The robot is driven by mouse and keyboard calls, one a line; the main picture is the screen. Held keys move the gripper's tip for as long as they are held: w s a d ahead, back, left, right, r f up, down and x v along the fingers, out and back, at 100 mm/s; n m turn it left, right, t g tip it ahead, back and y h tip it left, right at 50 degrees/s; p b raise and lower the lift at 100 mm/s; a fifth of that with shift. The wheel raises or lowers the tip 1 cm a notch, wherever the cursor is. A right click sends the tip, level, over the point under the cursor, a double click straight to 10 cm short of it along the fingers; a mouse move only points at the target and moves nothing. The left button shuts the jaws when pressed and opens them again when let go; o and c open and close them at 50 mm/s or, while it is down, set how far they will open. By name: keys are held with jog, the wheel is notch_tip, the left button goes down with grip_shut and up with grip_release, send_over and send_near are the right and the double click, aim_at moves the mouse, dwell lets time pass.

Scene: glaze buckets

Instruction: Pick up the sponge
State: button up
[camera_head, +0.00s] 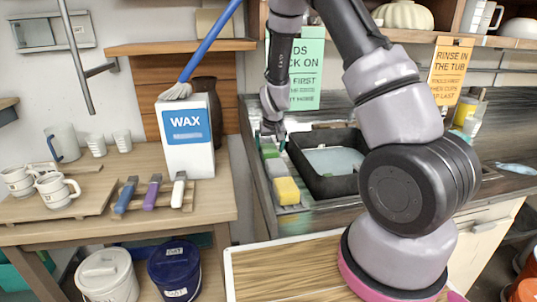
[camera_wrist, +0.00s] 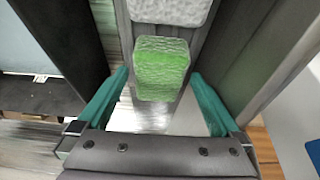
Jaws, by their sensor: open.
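A green sponge (camera_head: 269,151) lies at the far end of a row of sponges on a narrow strip beside the black tub. In the wrist view the green sponge (camera_wrist: 162,70) sits ahead of and between my two teal fingers. My gripper (camera_head: 272,136) is open and empty, pointing down just over that far end; its fingers also show in the wrist view (camera_wrist: 160,76). A grey sponge (camera_head: 276,168) and a yellow sponge (camera_head: 286,191) lie nearer in the same row. The grey sponge's textured edge shows at the top of the wrist view (camera_wrist: 168,11).
The black tub (camera_head: 318,185) with pale liquid stands right of the row. On the left table are a WAX box (camera_head: 187,140), several mugs and brushes on a wooden rack. A green sign (camera_head: 307,75) hangs behind my arm.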

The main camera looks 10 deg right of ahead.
aim_at(270, 149)
jog(key=shift+w+f, duration=0.25)
jog(key=shift+f, duration=0.4)
jog(key=c, duration=1.2)
jog(key=shift+d+r, duration=0.25)
jog(key=shift+r, duration=0.2)
notch_tip(270, 149, up, 6)
jog(key=shift+a+r, duration=0.1)
jog(key=d, duration=1.9)
jog(key=shift+d, duration=0.4)
